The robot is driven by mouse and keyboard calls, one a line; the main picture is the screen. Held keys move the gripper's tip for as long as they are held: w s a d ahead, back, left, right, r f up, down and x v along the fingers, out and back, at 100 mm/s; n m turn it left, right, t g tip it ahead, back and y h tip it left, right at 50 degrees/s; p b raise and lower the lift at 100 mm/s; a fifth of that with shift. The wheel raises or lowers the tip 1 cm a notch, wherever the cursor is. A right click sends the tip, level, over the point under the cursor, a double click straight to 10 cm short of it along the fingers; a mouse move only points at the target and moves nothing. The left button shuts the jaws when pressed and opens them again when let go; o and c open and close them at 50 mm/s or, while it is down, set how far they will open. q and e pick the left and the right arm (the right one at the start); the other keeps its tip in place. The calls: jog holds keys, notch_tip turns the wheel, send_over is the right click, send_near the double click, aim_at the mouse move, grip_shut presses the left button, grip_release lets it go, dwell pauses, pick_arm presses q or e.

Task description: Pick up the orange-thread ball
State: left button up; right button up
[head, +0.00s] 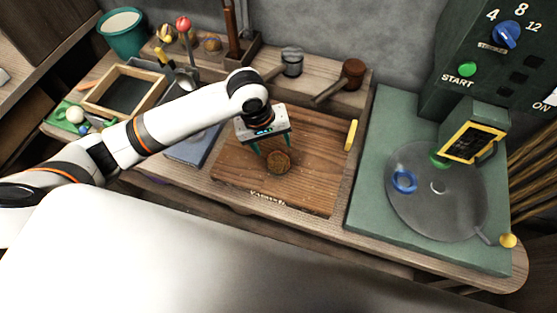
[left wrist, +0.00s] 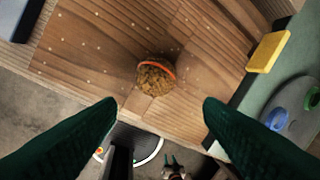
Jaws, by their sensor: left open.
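A rough brown ball (head: 278,162) rests on the wooden board in the head view. In the left wrist view the ball (left wrist: 154,80) shows an orange thread along its upper right edge. My left gripper (head: 272,148) is above the board, with its green fingers pointing down close to the ball. In the left wrist view the fingers (left wrist: 160,106) are spread apart with nothing between them, and the ball appears beyond the gap. I cannot tell the exact height of the fingertips over it. My right gripper does not show.
The wooden board (head: 318,180) has a yellow block (head: 351,135) at its right edge. A green machine with a grey round plate (head: 430,205) and a blue ring (head: 404,181) stands to the right.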

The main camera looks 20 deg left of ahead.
aim_at(276, 157)
pick_arm(q)
jog(key=shift+n, duration=0.3)
jog(key=x, duration=0.6)
jog(key=shift+w+a+f, duration=0.15)
jog(key=shift+a+f, duration=0.05)
jog(key=shift+a, duration=0.05)
jog(key=x, duration=0.5)
jog(key=shift+w+a+f+p, duration=0.1)
jog(key=shift+w+a+p, duration=0.15)
jog(key=shift+w+p, duration=0.1)
jog(key=shift+s, duration=0.1)
jog(key=c, duration=0.7)
jog(key=shift+o, duration=0.2)
